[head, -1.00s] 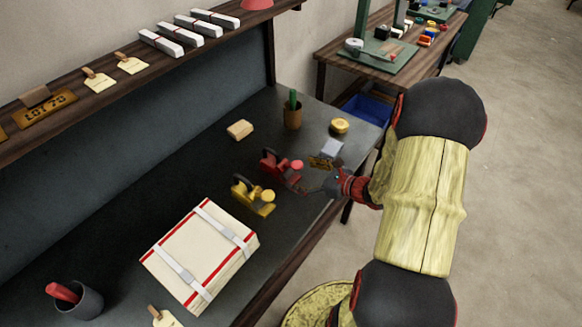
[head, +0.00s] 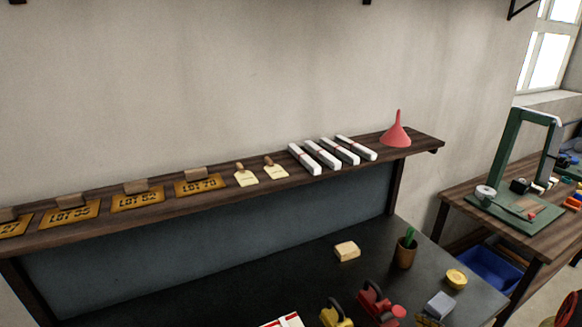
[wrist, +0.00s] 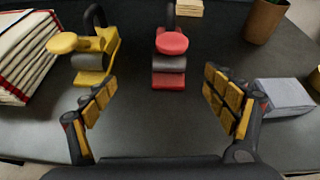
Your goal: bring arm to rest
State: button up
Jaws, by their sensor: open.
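My gripper (wrist: 165,105) shows in the wrist view with its two yellow-padded fingers spread wide apart and nothing between them. It is over the dark worktop, close to a red tool with a round knob (wrist: 170,58) that stands just beyond the fingers. A yellow tool of the same kind (wrist: 92,55) stands to the left, beyond the left finger. In the head view the red tool (head: 376,302) and the yellow tool (head: 336,314) show at the bottom edge. My arm and gripper are out of the head view.
A white stack with red edges (wrist: 28,55) lies at the left. A grey block (wrist: 285,95) is beside the right finger, and a brown cup (wrist: 265,18) stands behind it. A shelf (head: 225,207) with lot plates, tags, white bundles and a red funnel (head: 397,132) runs above the worktop.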

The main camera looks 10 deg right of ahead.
jog(key=s+a+n, duration=0.1)
jog(key=s+a+f+g+y, duration=0.1)
jog(key=a, duration=0.1)
jog(key=shift+s+f+n, duration=0.15)
jog(key=shift+n, duration=0.25)
jog(key=s+a+n+g, duration=0.1)
jog(key=s+a+n, duration=0.1)
jog(key=s+a+r+n+g+y, duration=0.1)
jog(key=s+a+n+g, duration=0.1)
jog(key=n, duration=0.1)
jog(key=shift+s+a+r+g+y, duration=0.15)
jog(key=shift+s+a+g+y, duration=0.1)
jog(key=shift+s+g+y, duration=0.1)
jog(key=s+a+r+n+g+h, duration=0.25)
jog(key=s+r+n+h, duration=0.2)
jog(key=r+n, duration=0.45)
jog(key=s+a+r+n+g+h, duration=0.25)
jog(key=s+r+n, duration=0.3)
jog(key=n, duration=0.45)
jog(key=w+a+r+n+t, duration=0.1)
jog(key=a+r+n+t, duration=0.2)
jog(key=r, duration=0.7)
jog(key=a+n, duration=0.2)
jog(key=a, duration=0.1)
jog(key=shift+a+h, duration=0.2)
jog(key=shift+h, duration=0.15)
jog(key=shift+r, duration=0.1)
